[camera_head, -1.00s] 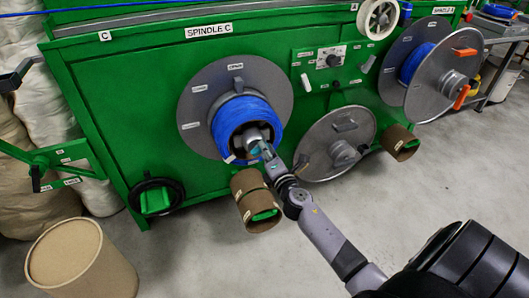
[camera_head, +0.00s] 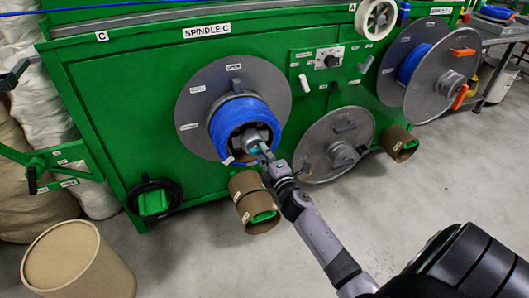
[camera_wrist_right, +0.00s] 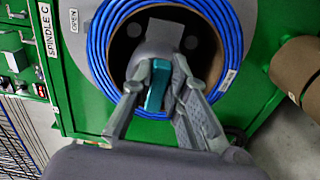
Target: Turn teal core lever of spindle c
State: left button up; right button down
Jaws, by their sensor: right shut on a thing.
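Spindle C carries a grey flange disc (camera_head: 195,95) with a blue cable coil (camera_head: 218,128) wound around its core. The teal core lever (camera_wrist_right: 157,85) sticks out from the grey hub (camera_wrist_right: 165,32) inside the coil in the right wrist view. My right gripper (camera_head: 260,150) reaches the coil's centre in the head view. In the right wrist view, its fingers (camera_wrist_right: 157,92) are on either side of the teal lever and shut on it.
A loose grey disc (camera_head: 318,160) leans against the green cabinet (camera_head: 110,110) to the right of my right gripper. Another spindle with blue cable (camera_head: 415,65) is at the upper right. A cardboard drum (camera_head: 78,265) stands at the lower left.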

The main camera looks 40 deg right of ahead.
jog(key=shift+f, duration=0.1)
jog(key=c, duration=1.6)
grip_release()
jog(key=shift+o, duration=0.2)
jog(key=v, duration=1.2)
jog(key=shift+s+m, duration=0.1)
jog(key=shift+m, duration=0.2)
